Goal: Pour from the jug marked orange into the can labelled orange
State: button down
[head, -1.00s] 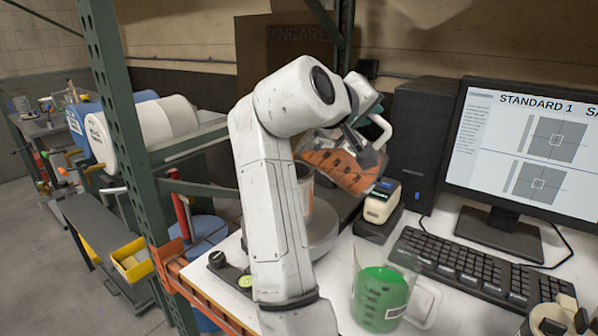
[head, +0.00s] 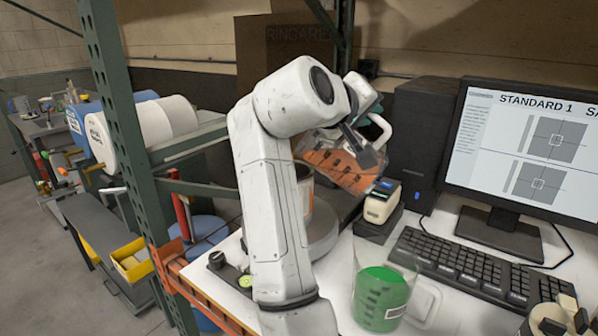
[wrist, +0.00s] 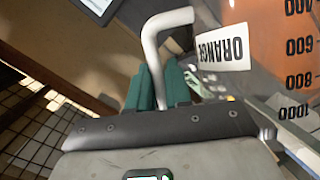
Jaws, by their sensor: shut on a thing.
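The jug (head: 340,165) holds orange liquid and is tilted well over, its mouth toward the left, above the can (head: 305,190). Its white tag reads ORANGE in the wrist view (wrist: 222,47). My gripper (head: 368,147) is shut on the jug's pale handle (head: 381,130); the green fingers (wrist: 163,88) grip the handle in the wrist view. The can stands upright on a round grey platform (head: 325,238). My arm hides much of the can, its label text and its opening, so I cannot tell whether liquid is falling.
A jug of green liquid (head: 382,298) stands at the front. A small label printer (head: 381,203), a keyboard (head: 475,263) and a monitor (head: 530,150) are to the right. A green rack post (head: 122,120) rises at left. A dark computer tower (head: 420,140) stands behind.

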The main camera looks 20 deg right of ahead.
aim_at(387, 139)
dwell(0.3)
jog(key=d+f+m+b, duration=0.1)
jog(key=s+f+m+y+b, duration=0.1)
jog(key=f, duration=0.1)
jog(key=s+d+f+m, duration=0.1)
jog(key=shift+s+d+f+t+y+b, duration=0.15)
jog(key=shift+d+t+y+b, duration=0.2)
jog(key=shift+t+y+b, duration=0.05)
jog(key=shift+p, duration=0.3)
jog(key=shift+s+d+f+b, duration=0.2)
jog(key=shift+d+b, duration=0.05)
jog(key=shift+b, duration=0.05)
jog(key=shift+s+d+f+m+t+y+b, duration=1.25)
jog(key=shift+d+f+m+b, duration=0.9)
jog(key=shift+f+b, duration=2.65)
jog(key=r+p, duration=0.1)
jog(key=p, duration=0.1)
jog(key=r+p, duration=0.1)
jog(key=p, duration=0.1)
jog(key=r+p, duration=0.1)
jog(key=p, duration=0.1)
jog(key=shift+s+a+r+g, duration=0.1)
jog(key=shift+s+r+g, duration=0.15)
